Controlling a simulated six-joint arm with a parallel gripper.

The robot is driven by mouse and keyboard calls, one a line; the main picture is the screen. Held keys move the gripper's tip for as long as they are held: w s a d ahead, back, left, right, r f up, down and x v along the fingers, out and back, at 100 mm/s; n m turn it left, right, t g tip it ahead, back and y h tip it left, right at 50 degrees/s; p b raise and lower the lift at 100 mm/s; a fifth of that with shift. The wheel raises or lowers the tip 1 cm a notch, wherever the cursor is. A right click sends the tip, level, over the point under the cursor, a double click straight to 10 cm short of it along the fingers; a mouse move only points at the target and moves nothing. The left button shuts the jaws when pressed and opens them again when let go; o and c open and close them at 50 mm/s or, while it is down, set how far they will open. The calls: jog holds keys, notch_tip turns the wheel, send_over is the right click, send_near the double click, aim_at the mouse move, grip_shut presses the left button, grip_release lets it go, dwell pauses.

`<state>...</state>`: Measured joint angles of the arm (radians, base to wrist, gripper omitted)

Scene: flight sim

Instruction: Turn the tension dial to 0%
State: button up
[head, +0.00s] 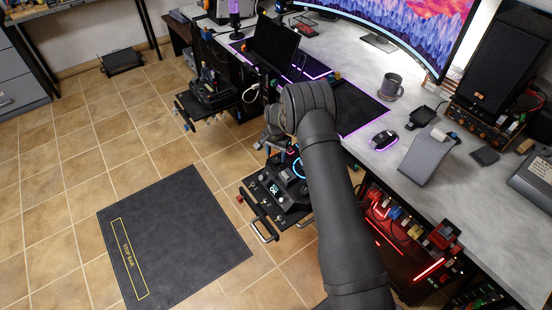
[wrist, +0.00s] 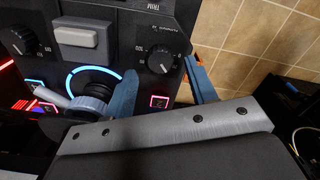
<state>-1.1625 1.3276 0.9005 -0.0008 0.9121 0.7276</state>
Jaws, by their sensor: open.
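In the wrist view a round black dial (wrist: 162,59) with a pale pointer line sits on a dark control panel (wrist: 122,55), with scale marks around it; its label is too small to read surely. A second black knob (wrist: 20,42) sits at the left, and I cannot tell by lettering which one is the tension dial. My gripper (wrist: 160,74) is open and empty. Its two blue fingers stand to the left and right of the first dial, apart from it. In the head view my gripper (head: 267,143) is above the panel, and the dial cannot be made out.
A grey rocker block (wrist: 80,37) and a blue-lit ring with a grey-blue lever (wrist: 88,108) lie left of the dial. The desk (head: 350,75) with a mouse (head: 384,139) and mug (head: 391,86) is at the right. Tiled floor and a black mat (head: 180,235) lie left.

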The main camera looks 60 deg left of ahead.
aim_at(276, 162)
jog(key=shift+f, duration=1.5)
jog(key=c, duration=1)
jog(key=shift+n, duration=0.3)
jog(key=n, duration=1.1)
jog(key=shift+n, duration=0.3)
